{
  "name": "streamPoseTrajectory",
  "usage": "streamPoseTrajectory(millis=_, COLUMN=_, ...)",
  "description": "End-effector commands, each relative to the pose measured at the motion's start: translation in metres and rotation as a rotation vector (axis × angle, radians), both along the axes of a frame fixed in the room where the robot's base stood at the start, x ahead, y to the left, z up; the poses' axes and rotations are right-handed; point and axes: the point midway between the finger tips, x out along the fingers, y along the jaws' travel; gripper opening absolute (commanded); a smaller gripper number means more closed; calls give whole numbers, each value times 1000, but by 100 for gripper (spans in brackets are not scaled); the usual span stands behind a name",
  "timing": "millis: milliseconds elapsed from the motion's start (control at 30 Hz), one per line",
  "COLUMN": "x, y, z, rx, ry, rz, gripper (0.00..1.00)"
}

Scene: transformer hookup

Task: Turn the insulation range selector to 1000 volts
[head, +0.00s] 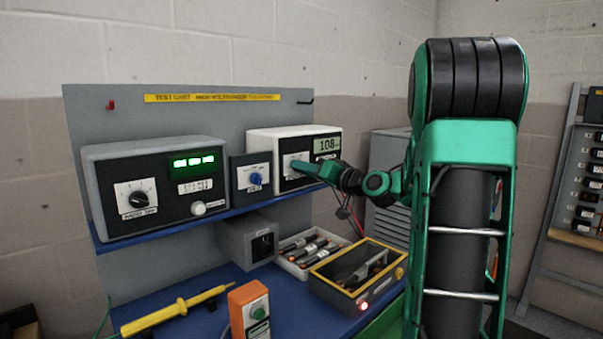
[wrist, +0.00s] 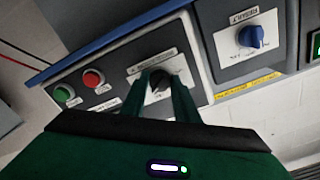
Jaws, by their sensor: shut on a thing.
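The insulation tester is the white box with a dark front panel (head: 296,183) and a lit display (head: 327,145) that seems to read 108, at the right end of the upper shelf. My gripper (head: 300,167) reaches its front from the right and covers the knob there. In the wrist view the selector knob (wrist: 160,91) is dark and sits between the two green fingers of my gripper (wrist: 160,80), which are shut on it. The knob's pointer and scale marks are mostly hidden or too small to read.
A small grey box with a blue knob (head: 255,179) stands just left of the tester, also in the wrist view (wrist: 251,37). The tester panel has a red button (wrist: 93,78) and a green button (wrist: 64,93). A larger grey unit (head: 110,162) stands farther left.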

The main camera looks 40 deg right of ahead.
Motion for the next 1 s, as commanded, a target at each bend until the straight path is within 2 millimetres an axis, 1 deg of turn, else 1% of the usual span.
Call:
streamPoseTrajectory(millis=200, x=0, y=0, z=-1, rx=192, ry=29, rz=-3, gripper=5)
streamPoseTrajectory(millis=500, x=0, y=-1, z=-1, rx=390, ry=57, rz=-4, gripper=5)
streamPoseTrajectory(millis=700, x=-1, y=-1, z=-1, rx=464, ry=68, rz=-4, gripper=5)
streamPoseTrajectory(millis=1000, x=-1, y=-1, z=-1, rx=500, ry=73, rz=-5, gripper=5)
